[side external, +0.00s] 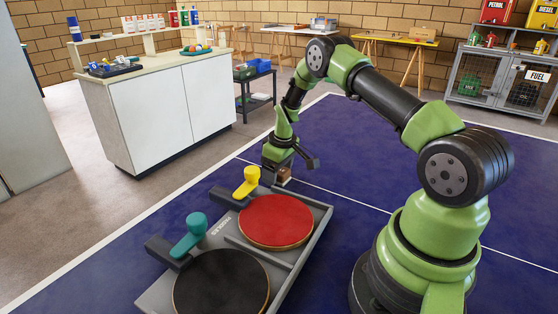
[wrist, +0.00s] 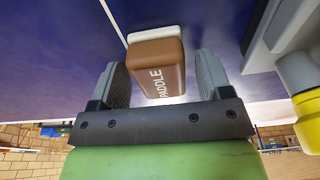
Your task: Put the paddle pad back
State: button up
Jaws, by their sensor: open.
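The paddle pad (wrist: 160,75) is a brown block with a pale face and the word PADDLE on its side. In the wrist view it lies between my gripper's two fingers (wrist: 163,80), with a visible gap on the right side. In the side view the pad (side external: 284,175) is small and partly hidden below my gripper (side external: 290,163), just past the tray's far end. My gripper is open. A grey tray (side external: 318,232) marked PADDLES holds a red paddle (side external: 275,220) and a black paddle (side external: 221,284). Whether the pad touches the table cannot be told.
A yellow knobbed piece (side external: 247,182) and a teal one (side external: 190,236) stand along the tray's left side. The yellow one also shows in the wrist view (wrist: 302,90). The blue table (side external: 355,150) is clear behind the tray. A white cabinet (side external: 165,105) stands at left.

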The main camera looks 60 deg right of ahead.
aim_at(283, 170)
notch_tip(283, 170, up, 11)
jog(key=s, duration=0.2)
jog(key=s+a+r+m+t, duration=0.1)
jog(key=s+a+r, duration=0.1)
jog(key=a+r, duration=0.5)
jog(key=s+a+r+m+t, duration=0.1)
jog(key=s+a+r, duration=0.3)
jog(key=r, duration=0.5)
jog(key=s+a+r+m+t+y, duration=0.2)
jog(key=s+a+r+t, duration=0.1)
jog(key=s+a, duration=0.7)
jog(key=s, duration=0.4)
jog(key=shift+a+r, duration=0.15)
jog(key=shift+r, duration=0.15)
jog(key=shift+s, duration=0.1)
